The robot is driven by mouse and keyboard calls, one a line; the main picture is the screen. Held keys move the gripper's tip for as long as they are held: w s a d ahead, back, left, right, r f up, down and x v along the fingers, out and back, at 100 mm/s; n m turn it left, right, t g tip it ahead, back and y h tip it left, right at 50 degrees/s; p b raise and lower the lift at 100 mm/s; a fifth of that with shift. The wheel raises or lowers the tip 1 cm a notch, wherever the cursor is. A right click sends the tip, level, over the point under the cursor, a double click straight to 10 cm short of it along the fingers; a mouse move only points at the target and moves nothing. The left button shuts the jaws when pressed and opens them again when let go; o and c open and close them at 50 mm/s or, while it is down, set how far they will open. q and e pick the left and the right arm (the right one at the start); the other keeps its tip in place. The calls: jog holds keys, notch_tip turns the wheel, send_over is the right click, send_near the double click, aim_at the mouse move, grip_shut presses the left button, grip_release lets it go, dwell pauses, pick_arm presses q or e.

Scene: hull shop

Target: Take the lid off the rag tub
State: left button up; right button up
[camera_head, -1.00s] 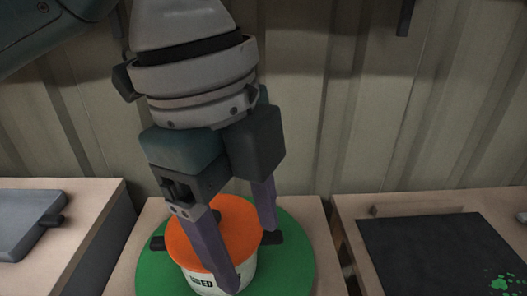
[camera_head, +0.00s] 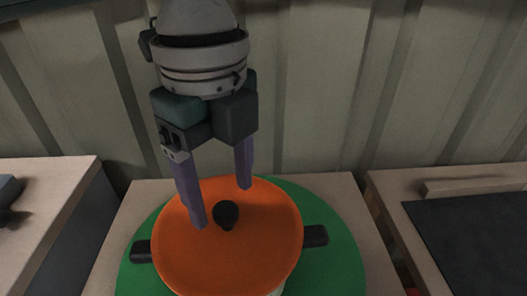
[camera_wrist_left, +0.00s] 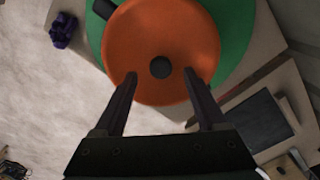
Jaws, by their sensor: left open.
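The orange lid (camera_head: 265,240) sits on the rag tub, with a round black knob (camera_head: 226,213) at its middle. The tub's pale wall is almost wholly hidden under the lid; a black side handle (camera_head: 315,236) sticks out at the right and another at the left. My left gripper (camera_head: 221,207) is open over the lid, its fingers pointing down, one on each side of the knob in the picture. In the left wrist view the knob (camera_wrist_left: 160,68) shows between the open fingertips, apart from both. My right gripper is not in view.
The tub stands on a round green mat (camera_head: 345,260) on a pale bench top. A separate bench with a dark panel (camera_head: 475,235) is at the right, another bench (camera_head: 45,205) at the left. A ribbed wall (camera_head: 320,100) rises behind. A purple object (camera_wrist_left: 64,30) shows in the left wrist view.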

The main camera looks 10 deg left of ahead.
aim_at(227, 220)
pick_arm(q)
notch_tip(227, 220, down, 2)
jog(key=shift+f, duration=0.25)
jog(key=shift+w, duration=0.1)
grip_shut()
dwell(0.4)
